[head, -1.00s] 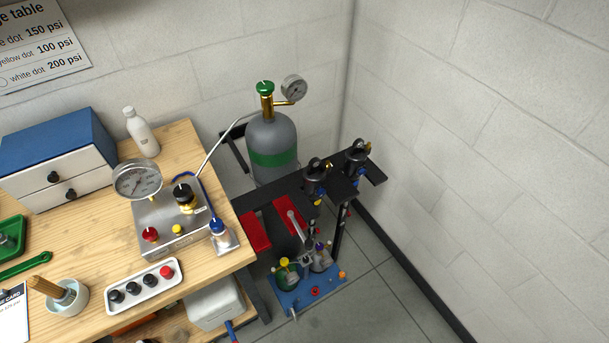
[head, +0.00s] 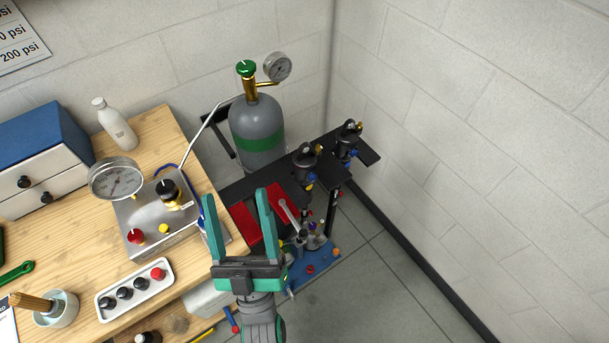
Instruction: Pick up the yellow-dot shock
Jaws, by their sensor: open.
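My gripper (head: 236,198) is open and empty in the head view, its two green fingers pointing away from me over the right edge of the bench. A blue stand (head: 322,262) low beside the bench holds shocks. One of them, with a yellow part near its top (head: 284,243), is mostly hidden behind my right finger. Whether that yellow part is the dot is too small to tell. A shock with a purple part (head: 313,227) stands to its right. My gripper appears apart from the shocks.
Black brackets with clamps (head: 305,160) stand behind the blue stand, near red pads (head: 243,222). A grey gas cylinder (head: 258,122) is at the back. The bench holds a metal gauge box (head: 150,225) and a white tray (head: 135,306). Floor to the right is clear.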

